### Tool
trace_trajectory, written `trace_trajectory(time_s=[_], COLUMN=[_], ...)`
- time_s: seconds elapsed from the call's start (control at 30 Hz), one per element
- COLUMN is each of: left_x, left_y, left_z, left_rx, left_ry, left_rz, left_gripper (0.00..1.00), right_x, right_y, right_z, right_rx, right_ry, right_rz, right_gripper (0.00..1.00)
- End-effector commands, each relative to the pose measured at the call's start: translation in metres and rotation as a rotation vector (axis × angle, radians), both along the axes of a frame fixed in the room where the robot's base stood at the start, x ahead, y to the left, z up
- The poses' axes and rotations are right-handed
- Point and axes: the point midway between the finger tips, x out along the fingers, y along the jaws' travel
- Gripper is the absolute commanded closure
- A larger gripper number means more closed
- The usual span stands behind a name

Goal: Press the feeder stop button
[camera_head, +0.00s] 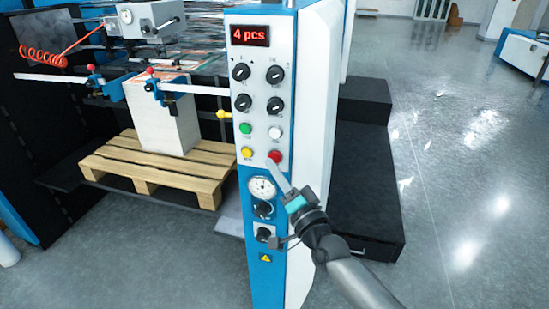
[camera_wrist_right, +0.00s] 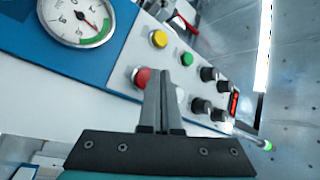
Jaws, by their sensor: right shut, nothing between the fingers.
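The control panel (camera_head: 259,110) is a white face on a blue and white column, with a red display reading "4 pcs". A red button (camera_head: 274,156) sits at its lower right, beside a yellow button (camera_head: 247,153). The red button also shows in the right wrist view (camera_wrist_right: 141,77), partly hidden by the fingers. My right gripper (camera_head: 271,166) is shut and empty, its fingertips at or just in front of the red button; I cannot tell whether they touch. The fingers show in the right wrist view (camera_wrist_right: 163,75). My left gripper is not in view.
Above are a green button (camera_head: 246,128), a white button (camera_head: 275,133) and several black knobs. A pressure gauge (camera_head: 262,188) sits below. A wooden pallet (camera_head: 155,167) with a paper stack stands left. Black steps (camera_head: 365,185) stand right, with open floor beyond.

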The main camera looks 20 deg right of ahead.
Motion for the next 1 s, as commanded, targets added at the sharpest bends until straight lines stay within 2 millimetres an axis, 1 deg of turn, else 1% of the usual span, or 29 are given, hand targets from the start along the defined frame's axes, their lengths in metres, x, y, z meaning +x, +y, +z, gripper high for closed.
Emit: trace_trajectory(time_s=[0.37, 0.67, 1.0], left_x=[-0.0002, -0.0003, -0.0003], left_y=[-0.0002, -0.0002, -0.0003], left_z=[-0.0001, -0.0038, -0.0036], left_rx=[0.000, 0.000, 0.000], left_ry=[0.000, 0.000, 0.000], left_rz=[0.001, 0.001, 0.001], left_gripper=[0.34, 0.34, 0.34], right_x=[0.0002, 0.0070, 0.0073], right_y=[-0.0002, -0.0050, -0.0051], right_z=[0.0001, -0.0006, 0.0000], right_rx=[0.000, -0.001, 0.000], right_ry=[0.000, 0.000, 0.000], right_rz=[0.000, 0.000, 0.000], right_gripper=[1.00, 1.00, 1.00])
